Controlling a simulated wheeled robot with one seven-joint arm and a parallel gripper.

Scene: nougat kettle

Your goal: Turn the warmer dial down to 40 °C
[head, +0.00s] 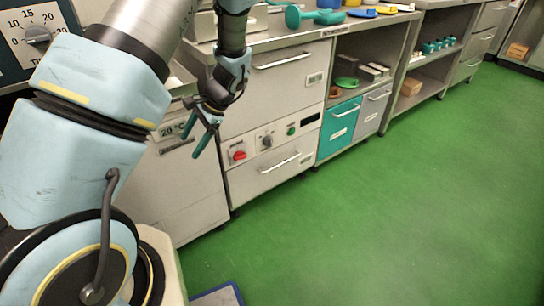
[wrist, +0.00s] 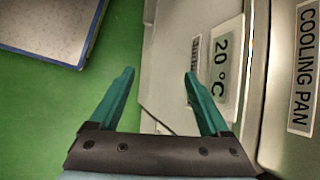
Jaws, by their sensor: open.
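A control panel on the grey cabinet in the head view has a grey dial (head: 267,141) between a red knob (head: 238,156) and a green button (head: 291,131). I take the grey dial for the warmer dial, but its markings are too small to read. My gripper (head: 190,147) is open and empty, pointing down, left of the panel and apart from the dial. In the wrist view my gripper (wrist: 160,73) has both green fingers spread, with nothing between them. The dial is not in the wrist view.
A "20 °C" label (wrist: 224,68) and a "COOLING PAN" label (wrist: 303,66) are near my right finger. A drawer handle (head: 280,163) sticks out below the panel. A timer dial (head: 38,35) is at upper left. Green floor (head: 370,220) is clear on the right.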

